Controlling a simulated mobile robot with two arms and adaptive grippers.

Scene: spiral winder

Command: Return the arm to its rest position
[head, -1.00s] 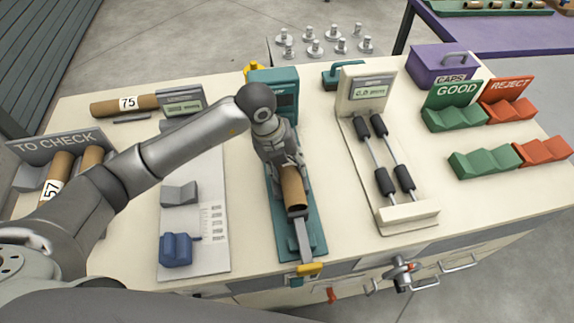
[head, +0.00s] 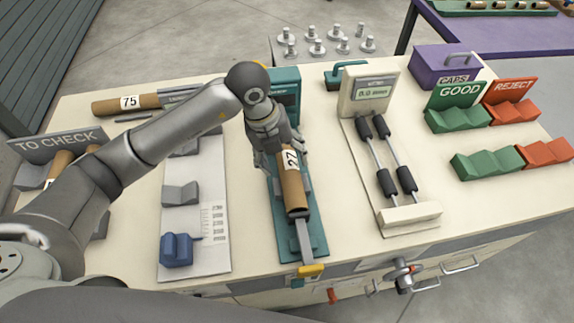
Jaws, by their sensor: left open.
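My left gripper (head: 280,160) is open above the far part of the teal winder stand (head: 316,240) in the middle of the bench. A brown tube labelled 27 (head: 293,185) lies along the stand, below and just in front of the fingers. The gripper appears apart from it, though the arm hides the tube's far end. My left arm reaches in from the left, over the bench. My right gripper is not in the head view.
Left are the TO CHECK rack (head: 58,143), tube 75 (head: 125,104) and a grey measuring plate (head: 215,255). Right are a roller gauge (head: 408,216), green GOOD cradles (head: 485,163), red REJECT cradles (head: 545,152) and a purple CAPS box (head: 440,65).

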